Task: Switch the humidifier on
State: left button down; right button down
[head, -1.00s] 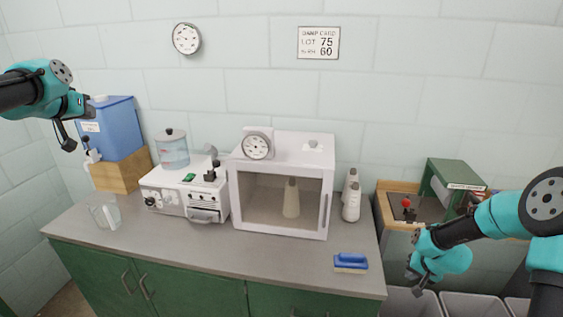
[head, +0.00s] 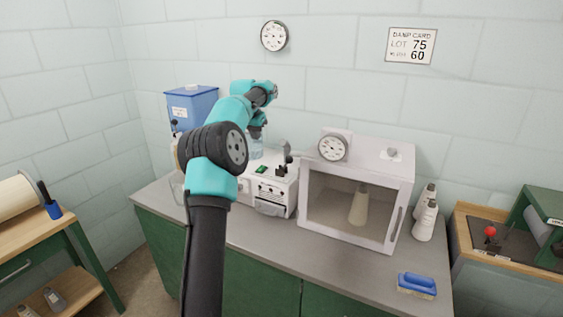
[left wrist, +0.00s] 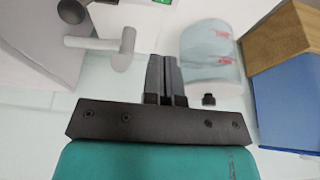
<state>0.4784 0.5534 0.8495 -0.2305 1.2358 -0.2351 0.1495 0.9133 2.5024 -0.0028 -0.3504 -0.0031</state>
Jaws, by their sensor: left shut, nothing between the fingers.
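The humidifier is a white box (head: 279,198) on the counter, with a clear water tank (head: 255,149) on top, partly hidden behind my left arm. A green switch (head: 262,169) and a black lever (head: 285,160) are on its top. The left wrist view shows the tank (left wrist: 212,60), a white elbow pipe (left wrist: 105,43) and a bit of green (left wrist: 163,2) at the upper edge. My left gripper (head: 257,131) is above the humidifier, by the tank; its fingers (left wrist: 165,60) are shut and empty, apart from the switch. My right gripper is out of view.
A blue container (head: 191,104) stands left of the humidifier. A white chamber (head: 345,240) with a dial stands close on its right. A blue brush (head: 416,286) lies at the counter's front right. A wooden bench (head: 40,231) with a spool is at left.

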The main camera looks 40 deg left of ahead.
aim_at(263, 166)
pick_arm(q)
jog(key=shift+s+a, duration=0.1)
jog(key=x, duration=1.4)
jog(key=shift+s+d+f, duration=0.1)
jog(key=shift+s+d, duration=0.1)
jog(key=shift+s, duration=0.15)
